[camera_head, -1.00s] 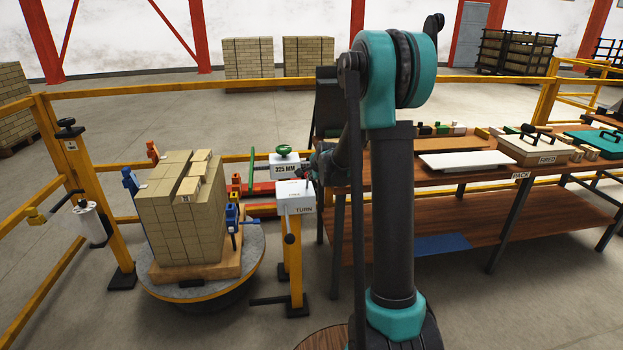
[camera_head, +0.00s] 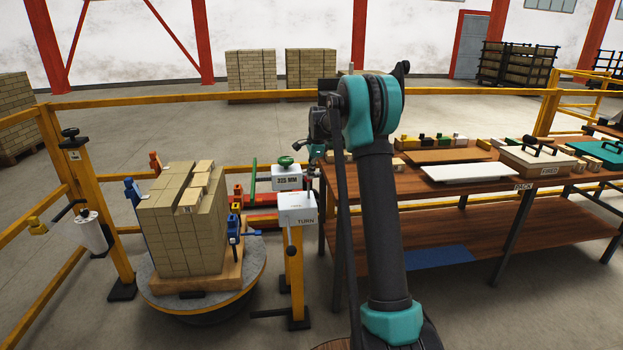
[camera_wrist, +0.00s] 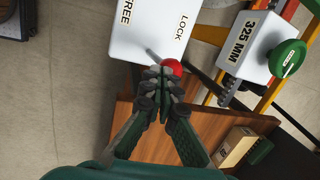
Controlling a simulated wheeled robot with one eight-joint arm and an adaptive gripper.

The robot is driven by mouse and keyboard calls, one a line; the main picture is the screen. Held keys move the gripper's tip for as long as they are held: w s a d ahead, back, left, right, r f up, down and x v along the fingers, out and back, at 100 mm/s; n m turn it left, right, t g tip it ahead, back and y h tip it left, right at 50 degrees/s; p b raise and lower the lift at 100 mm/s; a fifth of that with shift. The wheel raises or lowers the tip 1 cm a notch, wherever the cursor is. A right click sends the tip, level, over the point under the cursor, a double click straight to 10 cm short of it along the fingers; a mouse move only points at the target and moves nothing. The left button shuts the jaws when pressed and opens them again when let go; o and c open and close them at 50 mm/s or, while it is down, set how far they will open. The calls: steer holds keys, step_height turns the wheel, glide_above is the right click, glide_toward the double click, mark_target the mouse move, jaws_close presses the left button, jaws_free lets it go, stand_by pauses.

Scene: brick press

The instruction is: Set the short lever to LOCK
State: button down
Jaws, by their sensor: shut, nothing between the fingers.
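The short lever is a grey rod with a red ball knob (camera_wrist: 173,67) in the wrist view. It comes from a white box (camera_wrist: 148,28) marked FREE at left and LOCK at right. The knob lies toward the box's right side, below the word LOCK. My gripper (camera_wrist: 160,73) is shut and empty, its tips overlapping the knob's left edge in the picture; I cannot tell whether they touch. In the head view the white box (camera_head: 298,210), marked TURN on its front, stands on a yellow post.
A 325 MM box (camera_wrist: 248,47) with a green knob (camera_wrist: 287,57) stands close by. Stacked bricks (camera_head: 180,235) sit on a round turntable (camera_head: 253,262) at left. A wooden bench (camera_head: 407,188) stands at right. Yellow rails (camera_head: 220,97) run behind.

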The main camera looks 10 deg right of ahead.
steer(key=shift+w+g, duration=0.4)
steer(key=shift+w, duration=0.3)
steer(key=shift+w+f, duration=0.1)
steer(key=shift+w, duration=0.55)
